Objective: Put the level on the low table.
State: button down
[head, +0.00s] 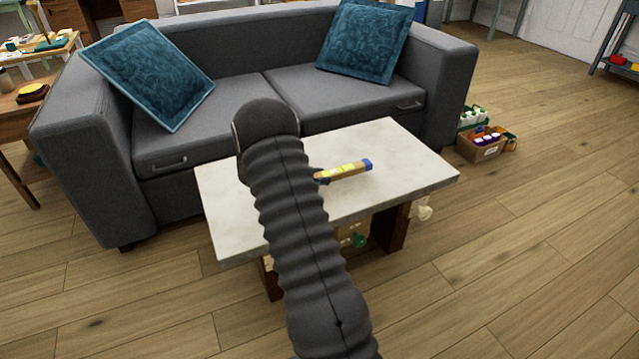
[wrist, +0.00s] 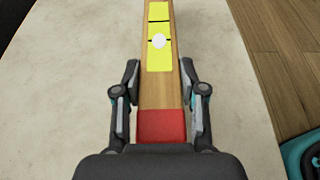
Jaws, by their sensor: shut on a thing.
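The level (head: 347,170) is a wooden bar with a yellow face and a blue end in the head view. In the wrist view the level (wrist: 159,75) shows a yellow strip with black lines and a white spot, and a red end nearest me. My gripper (wrist: 160,90) is shut on the level, one finger on each side near the red end. The low table (head: 410,165) has a pale stone top and lies beneath the level. I cannot tell whether the level touches the top. In the head view my arm hides most of the gripper (head: 318,176).
A grey sofa (head: 235,55) with blue cushions stands behind the table. Boxes of bottles (head: 485,143) sit on the floor at the right. A wooden side table (head: 25,100) stands at the left. The visible tabletop around the level is clear.

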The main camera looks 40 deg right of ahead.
notch_tip(320, 180, down, 3)
jog(key=shift+r, duration=0.1)
jog(key=c, duration=0.7)
grip_release()
jog(key=shift+o, duration=0.2)
